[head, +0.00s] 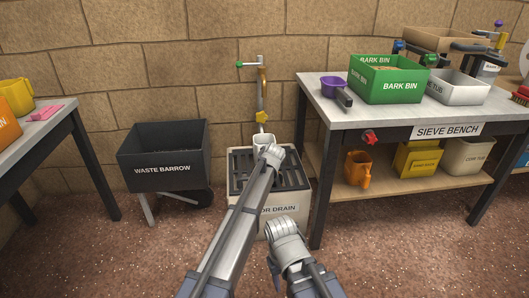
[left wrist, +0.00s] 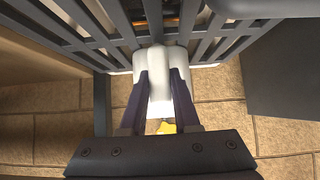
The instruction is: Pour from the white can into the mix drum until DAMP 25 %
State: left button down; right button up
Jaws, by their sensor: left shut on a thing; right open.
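The white can (head: 263,139) is above the grated floor drain (head: 297,176), below the yellow spout of the wall tap (head: 261,90). My left gripper (head: 268,153) is at the can, its fingers largely hidden by my arm. In the left wrist view, the dark fingers (left wrist: 160,78) are shut on the white can (left wrist: 157,92), one on each side. My right gripper (head: 274,270) is open and low in front of the drain, partly hidden by its wrist. The mix drum and a DAMP reading do not show. The can's contents cannot be seen.
A dark waste barrow (head: 163,155) stands left of the drain. The sieve bench (head: 400,125) on the right carries a green bark bin (head: 388,82) and a purple scoop (head: 336,88). An orange jug (head: 358,168) is on its lower shelf. Another table (head: 38,133) is far left.

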dwell(0.6)
pick_arm(q)
notch_tip(320, 180, up, 5)
jog(key=p, duration=0.5)
jog(key=shift+r, duration=0.1)
pick_arm(e)
notch_tip(320, 180, up, 5)
pick_arm(q)
jog(key=shift+w+a, duration=0.1)
pick_arm(e)
jog(key=shift+a, duration=0.1)
